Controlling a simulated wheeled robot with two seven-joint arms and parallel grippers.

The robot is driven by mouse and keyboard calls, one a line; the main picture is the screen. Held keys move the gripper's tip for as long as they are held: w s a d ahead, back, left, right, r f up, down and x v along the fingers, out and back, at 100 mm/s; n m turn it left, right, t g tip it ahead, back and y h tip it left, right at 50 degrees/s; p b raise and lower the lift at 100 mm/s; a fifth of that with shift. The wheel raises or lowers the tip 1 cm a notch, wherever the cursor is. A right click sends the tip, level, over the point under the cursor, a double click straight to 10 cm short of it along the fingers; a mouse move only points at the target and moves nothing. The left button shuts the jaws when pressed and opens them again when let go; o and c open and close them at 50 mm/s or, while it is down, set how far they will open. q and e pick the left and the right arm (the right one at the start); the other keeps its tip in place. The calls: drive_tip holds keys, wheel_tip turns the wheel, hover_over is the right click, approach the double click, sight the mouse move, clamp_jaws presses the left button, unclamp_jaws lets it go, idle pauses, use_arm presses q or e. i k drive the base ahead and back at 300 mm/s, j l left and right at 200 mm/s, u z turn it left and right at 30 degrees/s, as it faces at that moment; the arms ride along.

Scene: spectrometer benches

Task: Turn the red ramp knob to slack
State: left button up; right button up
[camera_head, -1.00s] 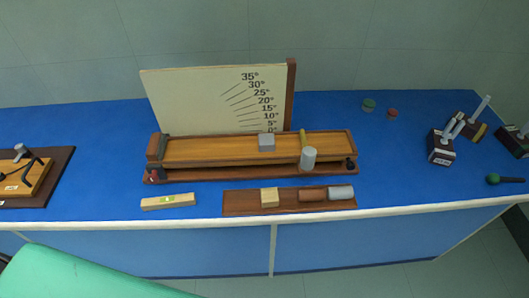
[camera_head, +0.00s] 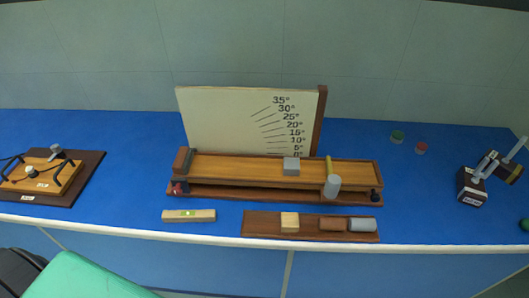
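The wooden ramp (camera_head: 240,170) lies nearly flat on its dark base on the blue bench, in front of a cream angle board (camera_head: 230,120) marked up to 35°. A small red knob (camera_head: 178,188) sits at the left end of the ramp's base. A dark knob (camera_head: 375,195) sits at the base's right end. A grey block (camera_head: 291,166) rests on the ramp, and a light grey cylinder (camera_head: 332,187) stands at its front right. The knob's setting is too small to read. Neither of my grippers is in view.
A green seat (camera_head: 75,280) stands below.

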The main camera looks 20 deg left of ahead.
sight(176, 191)
drive_tip(key=u, duration=1.45)
